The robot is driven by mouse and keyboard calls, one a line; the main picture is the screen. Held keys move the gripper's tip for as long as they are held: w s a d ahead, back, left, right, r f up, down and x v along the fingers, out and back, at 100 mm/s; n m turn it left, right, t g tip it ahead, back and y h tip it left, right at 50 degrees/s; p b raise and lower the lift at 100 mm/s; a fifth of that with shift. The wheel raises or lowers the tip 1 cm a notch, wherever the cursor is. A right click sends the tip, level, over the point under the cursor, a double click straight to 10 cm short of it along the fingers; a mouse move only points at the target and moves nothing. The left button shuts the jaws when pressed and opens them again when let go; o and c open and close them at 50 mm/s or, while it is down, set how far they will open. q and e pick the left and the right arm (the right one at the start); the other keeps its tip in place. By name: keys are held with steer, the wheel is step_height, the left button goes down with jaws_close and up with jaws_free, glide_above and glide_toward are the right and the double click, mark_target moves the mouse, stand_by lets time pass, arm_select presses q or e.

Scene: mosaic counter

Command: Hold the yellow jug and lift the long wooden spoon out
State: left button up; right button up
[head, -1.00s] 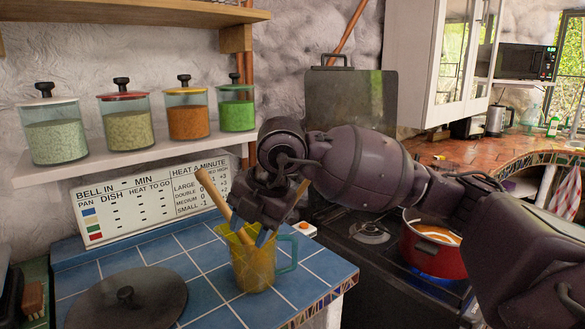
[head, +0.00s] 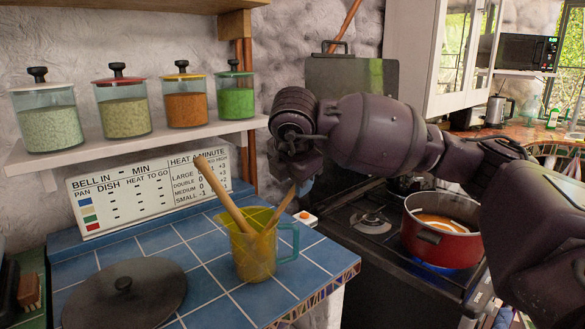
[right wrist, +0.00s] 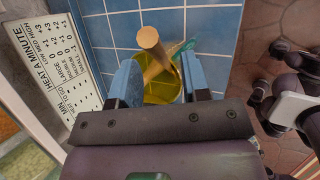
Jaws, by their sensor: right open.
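The yellow jug (head: 254,262), see-through with a teal handle, stands upright on the blue tiles. The long wooden spoon (head: 221,194) leans left out of it, its lower end inside. A shorter wooden utensil (head: 282,207) leans right. My right gripper (head: 305,186) is up and right of the jug, by the shorter utensil's top; whether they touch is unclear. In the right wrist view its blue fingers (right wrist: 160,78) are apart, with the jug (right wrist: 161,90) and the long spoon's end (right wrist: 148,38) beyond them. The gripper holds nothing. My left gripper is out of view.
A dark round lid (head: 125,292) lies on the tiles left of the jug. A red pot (head: 440,240) stands on the stove at right. Glass jars line the shelf (head: 140,143) above, and a white chart board (head: 150,194) stands behind. Tiles around the jug are mostly clear.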

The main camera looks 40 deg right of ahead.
steer(key=x, duration=0.3)
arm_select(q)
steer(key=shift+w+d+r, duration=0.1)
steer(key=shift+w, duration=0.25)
arm_select(e)
steer(key=shift+w+f, duration=0.1)
steer(key=shift+f, duration=0.1)
